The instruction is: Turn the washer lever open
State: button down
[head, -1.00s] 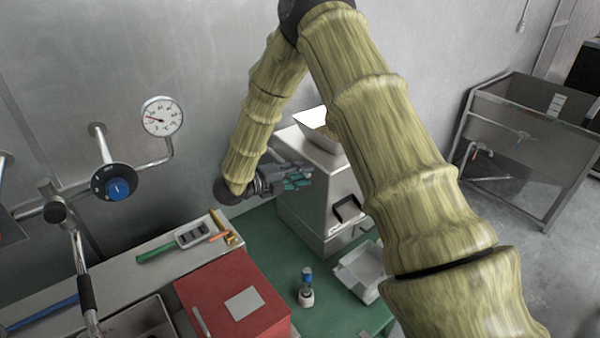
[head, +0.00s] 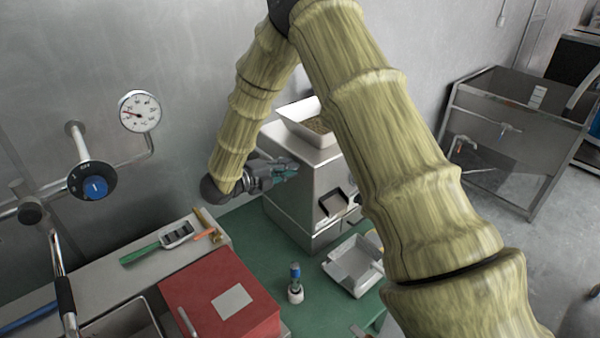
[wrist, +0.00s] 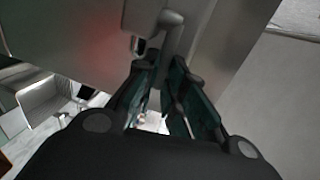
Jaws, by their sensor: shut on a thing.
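The steel bean grinder (head: 290,205), with a hopper of beans (head: 318,125) on top, stands on the green table. My gripper (head: 290,170) is at its left side, with its teal fingers against or very near the housing. In the wrist view my gripper (wrist: 165,64) points at a smooth metal wall, and its fingertips are closed around a small grey lever (wrist: 172,32). The fingers hide the lever's lower part. In the head view the lever is hidden by the gripper.
A white tray (head: 355,266) and a small blue-topped bottle (head: 295,284) stand in front of the grinder. A red box (head: 220,300) is at front left. A brush (head: 160,243) lies on the counter. A steel sink (head: 500,150) stands at the right.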

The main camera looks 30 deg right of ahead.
dwell(0.3)
jog(key=c, duration=1.5)
grip_release()
jog(key=shift+w, duration=0.1)
jog(key=v, duration=1.2)
